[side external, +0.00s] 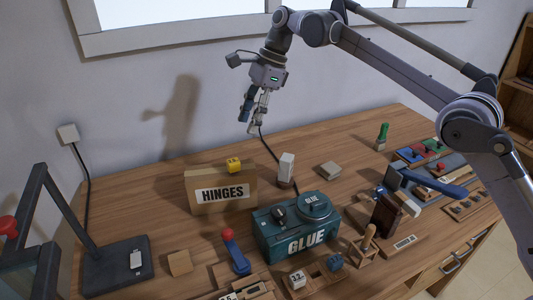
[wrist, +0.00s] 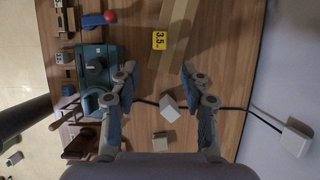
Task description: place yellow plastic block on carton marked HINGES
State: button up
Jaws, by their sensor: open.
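A small yellow block (side external: 234,164) rests on top of the cardboard carton marked HINGES (side external: 222,194), near its upper edge. In the wrist view the yellow block (wrist: 159,40) shows dark markings and lies at the left side of the carton (wrist: 179,32). My gripper (side external: 250,119) is open and empty in the air, above the table and higher than the block, apart from it and the carton. In the wrist view my two fingers (wrist: 157,70) stand spread, with nothing between them.
A teal box marked GLUE (side external: 305,241) stands right of the carton. A white block (side external: 286,168) stands behind, between them. A red-knobbed blue lever (side external: 236,253) is in front. A dark frame (side external: 110,262) stands at left. Clear tabletop lies behind the carton.

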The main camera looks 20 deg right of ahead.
jog(key=s+d+r+n+t+h, duration=0.2)
jog(key=s+d+r+n+t, duration=0.25)
jog(key=s+d+n, duration=0.6)
jog(key=s+d+f+n+t+h, duration=0.1)
jog(key=s+d+f+n, duration=0.1)
jog(key=s+d+f, duration=0.2)
jog(key=s+d+f+n, duration=0.3)
jog(key=s+d+f, duration=0.1)
jog(key=s, duration=0.5)
jog(key=s+d+f+n+t+h, duration=0.1)
jog(key=s+d+f+n, duration=0.1)
jog(key=s+d+f, duration=0.2)
jog(key=s+d, duration=0.2)
jog(key=s, duration=0.1)
jog(key=shift+s+t+h, duration=0.15)
jog(key=shift+t+h, duration=0.15)
jog(key=shift+t, duration=0.05)
jog(key=shift+f+n, duration=0.1)
jog(key=shift+n, duration=0.15)
